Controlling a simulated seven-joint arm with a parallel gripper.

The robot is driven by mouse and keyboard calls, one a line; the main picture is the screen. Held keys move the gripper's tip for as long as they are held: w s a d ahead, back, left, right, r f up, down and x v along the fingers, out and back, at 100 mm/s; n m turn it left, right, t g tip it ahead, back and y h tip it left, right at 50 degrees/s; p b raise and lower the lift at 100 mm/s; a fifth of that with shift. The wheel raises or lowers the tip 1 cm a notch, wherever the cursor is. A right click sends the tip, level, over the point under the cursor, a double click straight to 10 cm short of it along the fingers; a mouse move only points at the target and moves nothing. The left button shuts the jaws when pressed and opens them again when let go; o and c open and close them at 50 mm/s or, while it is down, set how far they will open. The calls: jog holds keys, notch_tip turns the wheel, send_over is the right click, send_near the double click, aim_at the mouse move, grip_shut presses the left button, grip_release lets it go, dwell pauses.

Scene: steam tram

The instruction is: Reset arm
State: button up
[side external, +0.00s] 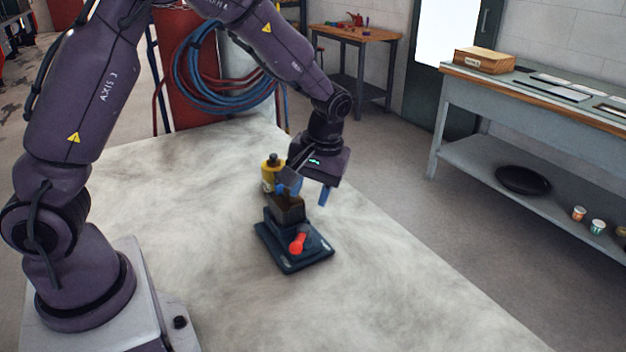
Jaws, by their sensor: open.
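My gripper (308,191) is open, with blue fingertips, and hangs over the table just above a small dark device. The device has a dark blue base (312,256), a brown box-like upper part (287,208) and a red knob or lever (298,240) at its front. One fingertip shows close to the top of the box; I cannot tell whether it touches. The other fingertip is to the right, clear of the box. Nothing shows between the fingers.
A yellow bottle (268,177) with a dark cap stands just behind the device, close to my gripper. The pale table (150,210) is bare elsewhere. A grey workbench (540,90) with a wooden box (484,60) stands apart at the right. Blue hoses (190,75) hang behind.

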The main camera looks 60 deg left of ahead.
notch_tip(320, 180, up, 2)
jog(key=shift+w+d+r, duration=0.1)
jog(key=shift+w+d, duration=0.05)
dwell(0.3)
jog(key=s+d+r+m+t+h, duration=0.1)
jog(key=s+d+r+m+t, duration=0.2)
jog(key=s+r+m+t, duration=0.4)
jog(key=s+r+m, duration=0.1)
jog(key=s+r, duration=0.7)
jog(key=s, duration=0.3)
jog(key=shift+r+h, duration=0.2)
jog(key=shift+h, duration=0.1)
jog(key=shift+s, duration=0.1)
